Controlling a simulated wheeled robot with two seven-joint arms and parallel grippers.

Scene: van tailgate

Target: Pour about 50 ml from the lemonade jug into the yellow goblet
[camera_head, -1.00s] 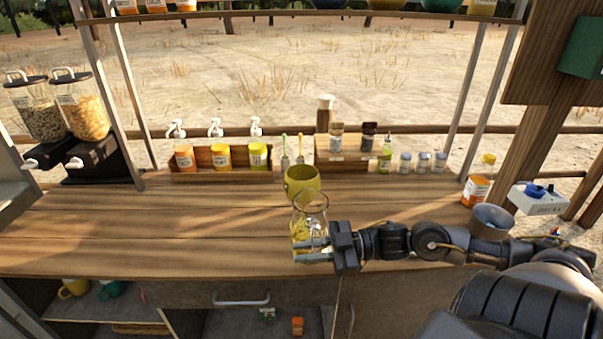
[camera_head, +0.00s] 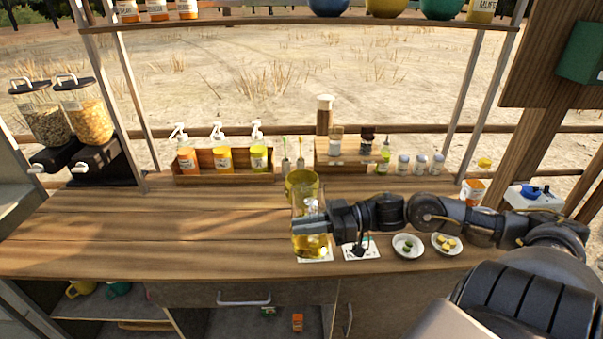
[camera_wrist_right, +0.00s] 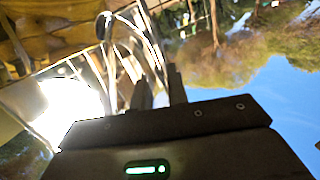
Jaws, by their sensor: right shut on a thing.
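The lemonade jug (camera_head: 312,245) is clear glass with yellow liquid low in it. My right gripper (camera_head: 311,226) is shut on the jug from the right and holds it roughly upright near the counter's front edge. The jug's glass also shows between the fingers (camera_wrist_right: 158,90) in the right wrist view. The yellow goblet (camera_head: 302,180) stands just behind the jug in the head view. The jug hides its lower part, and I cannot tell the gap between them. My left gripper is not in view.
A white card (camera_head: 361,250) with a dark item and two small bowls (camera_head: 408,246) (camera_head: 446,243) lie under my right arm. Behind are a wooden box of pump bottles (camera_head: 223,160) and a rack with jars (camera_head: 345,150). The counter's left side (camera_head: 130,230) is clear.

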